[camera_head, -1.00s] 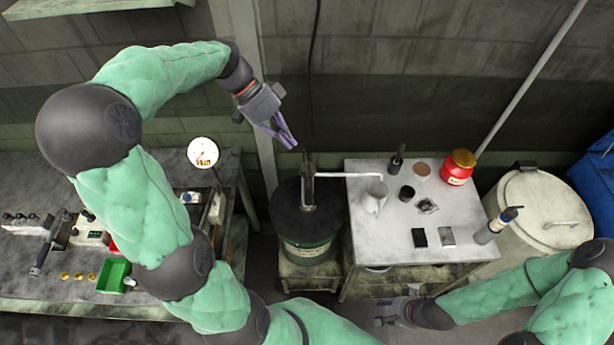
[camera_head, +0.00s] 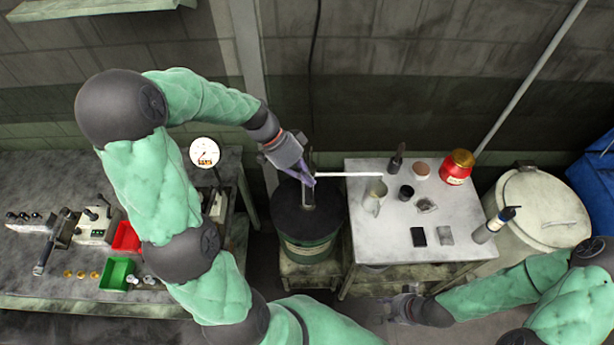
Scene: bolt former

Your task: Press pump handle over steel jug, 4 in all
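The steel jug (camera_head: 374,197) stands upright on the white table, under the outer end of the pump's white spout (camera_head: 348,175). The pump (camera_head: 308,197) rises from the black lid of a dark green drum (camera_head: 306,238). My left gripper (camera_head: 308,181) is at the top of the pump, where the handle was visible, and its fingers cover most of the handle. I cannot tell whether the fingers are apart, closed or touching the handle. My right gripper (camera_head: 392,309) is low in front of the white table, away from the pump, and its fingers are too small and dark to read.
The white table (camera_head: 395,236) also holds a red tin (camera_head: 457,167), a dark bottle (camera_head: 396,160), a black cup (camera_head: 406,193) and a spray bottle (camera_head: 496,224). A pale bin (camera_head: 540,210) stands at right. The left bench has a green tray (camera_head: 117,274) and a gauge (camera_head: 204,153).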

